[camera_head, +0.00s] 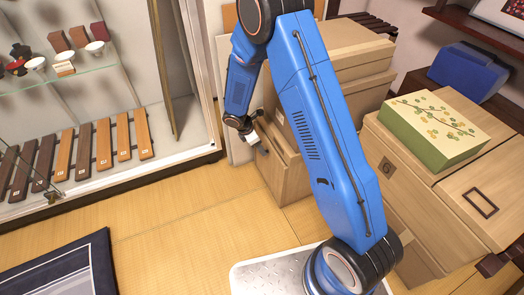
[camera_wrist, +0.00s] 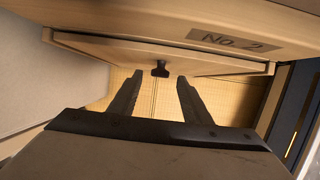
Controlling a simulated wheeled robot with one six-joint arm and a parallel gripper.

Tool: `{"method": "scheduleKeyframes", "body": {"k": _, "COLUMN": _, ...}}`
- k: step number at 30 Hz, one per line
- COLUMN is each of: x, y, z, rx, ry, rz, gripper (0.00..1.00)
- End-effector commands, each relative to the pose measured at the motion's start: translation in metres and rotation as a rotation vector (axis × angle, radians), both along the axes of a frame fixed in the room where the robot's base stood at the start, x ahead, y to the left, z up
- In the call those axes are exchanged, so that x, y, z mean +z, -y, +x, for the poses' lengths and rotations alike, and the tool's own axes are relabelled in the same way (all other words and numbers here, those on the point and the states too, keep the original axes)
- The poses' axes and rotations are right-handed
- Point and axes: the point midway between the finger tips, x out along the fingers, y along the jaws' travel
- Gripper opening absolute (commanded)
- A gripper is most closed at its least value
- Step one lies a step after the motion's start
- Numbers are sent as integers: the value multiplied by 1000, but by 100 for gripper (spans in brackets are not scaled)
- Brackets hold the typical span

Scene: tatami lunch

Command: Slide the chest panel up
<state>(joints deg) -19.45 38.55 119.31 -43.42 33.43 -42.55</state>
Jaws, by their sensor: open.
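A light wooden chest (camera_head: 283,178) stands on the tatami, partly hidden behind my blue arm. My gripper (camera_head: 259,143) is at its left side, small in the head view. In the wrist view, a pale wooden panel (camera_wrist: 105,50) sits below a wooden edge with a "No. 2" label (camera_wrist: 234,40). A small dark knob (camera_wrist: 160,69) projects from the panel's lower middle. My gripper (camera_wrist: 160,79) is open, with one finger on each side of the knob in the picture. I see no clear contact, and the remaining depth is hard to tell. The panel's far side is hidden.
A glass display case (camera_head: 90,110) stands at the left. Stacked wooden boxes (camera_head: 350,45) and a cabinet (camera_head: 440,190) with a green patterned box (camera_head: 435,125) stand at the right. Tatami floor (camera_head: 185,235) lies open in front, beside a dark-bordered mat (camera_head: 60,275).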

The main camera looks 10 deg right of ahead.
Motion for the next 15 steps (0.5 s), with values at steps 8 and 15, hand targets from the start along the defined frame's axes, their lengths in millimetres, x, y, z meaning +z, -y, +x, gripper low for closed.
{"method": "scheduleKeyframes", "body": {"k": 8, "x": -27, "y": 11, "z": 2, "rx": 1, "ry": -1, "rz": -1, "gripper": 44}}
{"method": "scheduleKeyframes", "body": {"k": 15, "x": -32, "y": 13, "z": 2, "rx": 0, "ry": 0, "rz": 0, "gripper": 44}}
